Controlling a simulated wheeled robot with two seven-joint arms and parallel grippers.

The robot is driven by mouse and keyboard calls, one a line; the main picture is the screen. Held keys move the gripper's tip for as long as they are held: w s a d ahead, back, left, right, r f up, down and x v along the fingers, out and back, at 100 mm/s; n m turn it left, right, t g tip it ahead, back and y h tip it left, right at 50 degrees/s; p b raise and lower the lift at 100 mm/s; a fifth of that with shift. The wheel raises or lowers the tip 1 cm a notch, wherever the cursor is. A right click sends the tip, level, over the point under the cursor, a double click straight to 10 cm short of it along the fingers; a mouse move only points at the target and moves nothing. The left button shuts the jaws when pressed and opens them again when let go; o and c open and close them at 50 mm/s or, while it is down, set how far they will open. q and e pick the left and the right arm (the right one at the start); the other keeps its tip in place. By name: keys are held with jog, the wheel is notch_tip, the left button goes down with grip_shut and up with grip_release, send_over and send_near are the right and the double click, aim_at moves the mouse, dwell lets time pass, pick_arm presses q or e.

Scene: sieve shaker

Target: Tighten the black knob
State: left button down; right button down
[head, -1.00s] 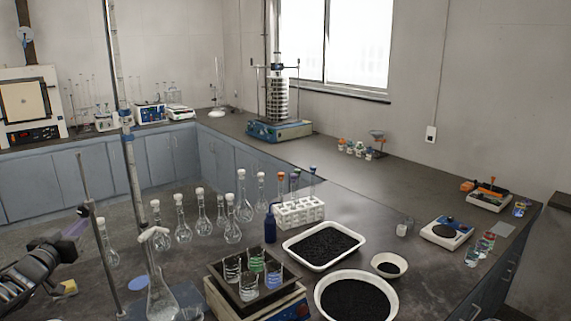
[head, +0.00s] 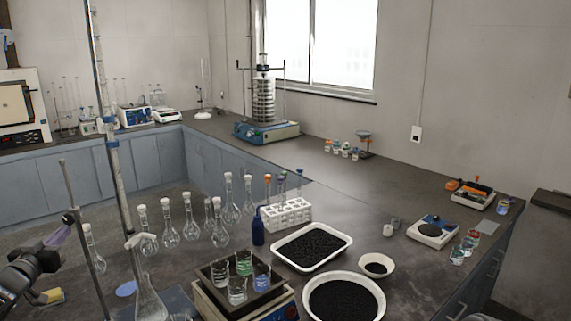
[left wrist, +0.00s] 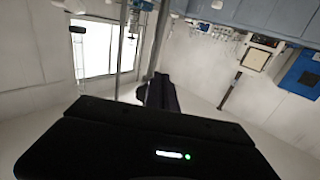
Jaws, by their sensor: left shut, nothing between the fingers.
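The sieve shaker (head: 266,130) stands on the far bench below the window in the head view. It has a blue base, a stack of metal sieves (head: 264,100) and a crossbar between two upright rods. A dark clamp part (head: 264,69) sits on the crossbar; the black knob is too small to pick out. My left gripper (head: 45,257) is at the lower left edge of the head view, far from the shaker. In the left wrist view its fingers (left wrist: 160,92) are together, empty, pointing into open air. My right gripper is not in view.
Glass flasks (head: 192,228), a stand rod (head: 80,230) and a tall column (head: 115,170) stand close to my left arm. Beakers sit on a hotplate-like device (head: 243,300). A black-filled tray (head: 311,247) and bowl (head: 345,298) lie nearby.

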pick_arm(q)
jog(key=shift+f, duration=0.1)
jog(key=s+b, duration=0.1)
jog(key=s, duration=0.5)
jog(key=shift+d, duration=0.15)
jog(key=shift+f, duration=0.15)
